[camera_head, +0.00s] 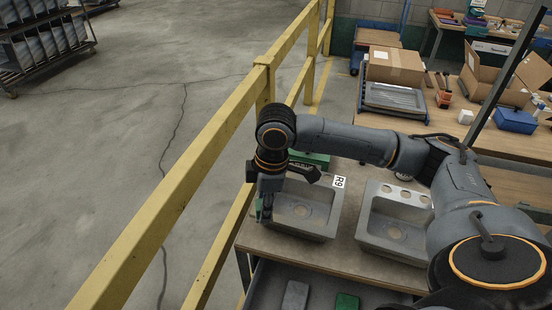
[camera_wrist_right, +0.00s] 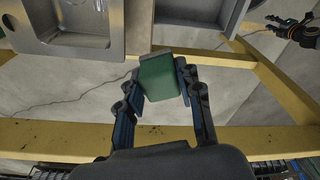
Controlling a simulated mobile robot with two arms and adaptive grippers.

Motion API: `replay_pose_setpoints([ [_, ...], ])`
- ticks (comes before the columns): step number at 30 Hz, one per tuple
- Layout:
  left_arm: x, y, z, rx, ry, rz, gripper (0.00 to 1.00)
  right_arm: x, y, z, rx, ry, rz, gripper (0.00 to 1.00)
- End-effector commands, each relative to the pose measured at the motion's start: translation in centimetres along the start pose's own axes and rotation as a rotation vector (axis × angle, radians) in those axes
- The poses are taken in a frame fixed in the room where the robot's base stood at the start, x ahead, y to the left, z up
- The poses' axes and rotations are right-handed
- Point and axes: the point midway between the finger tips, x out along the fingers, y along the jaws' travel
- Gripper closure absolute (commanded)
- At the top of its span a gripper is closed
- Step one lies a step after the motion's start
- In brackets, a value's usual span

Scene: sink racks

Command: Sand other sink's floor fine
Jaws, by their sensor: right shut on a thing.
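Two grey sinks sit side by side on the bench. The left sink (camera_head: 303,211) bears an R9 tag, and the right sink (camera_head: 392,235) has several round holes along its back ledge. My right gripper (camera_head: 264,212) points down at the left rim of the R9 sink. It is shut on a green block (camera_wrist_right: 160,76), seen between its fingers in the right wrist view, where a sink (camera_wrist_right: 80,25) shows at top left. The block appears outside the basin, over the rim's edge; contact cannot be told. A dark gripper-like part, likely my left gripper (camera_wrist_right: 292,28), shows at top right.
A yellow railing (camera_head: 185,168) runs close along the bench's left side. A grey block (camera_head: 295,296) and another green block (camera_head: 346,302) lie in the drawer below. Cardboard boxes (camera_head: 395,66) and tools stand on the bench behind.

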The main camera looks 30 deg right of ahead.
Motion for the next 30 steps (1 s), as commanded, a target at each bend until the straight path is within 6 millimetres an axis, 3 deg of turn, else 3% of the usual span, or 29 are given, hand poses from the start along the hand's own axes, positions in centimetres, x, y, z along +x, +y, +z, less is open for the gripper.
replay_pose_setpoints([
  [9,-1.9,0.0,-0.4,0.000,0.004,0.000,0.64,-1.4,6.1,1.8,-0.628,-0.001,-0.075,0.90],
  [15,-2.7,0.0,-0.6,0.000,0.005,0.000,0.64,-2.2,9.3,3.2,-0.956,-0.001,-0.115,0.90],
  [21,-3.0,0.0,-0.6,0.000,0.006,0.000,0.64,-2.5,10.9,4.2,-1.129,-0.001,-0.138,0.90],
  [30,-1.2,0.0,-0.5,0.000,0.006,0.000,0.64,-1.0,11.2,4.6,-1.164,-0.001,-0.141,0.90],
])
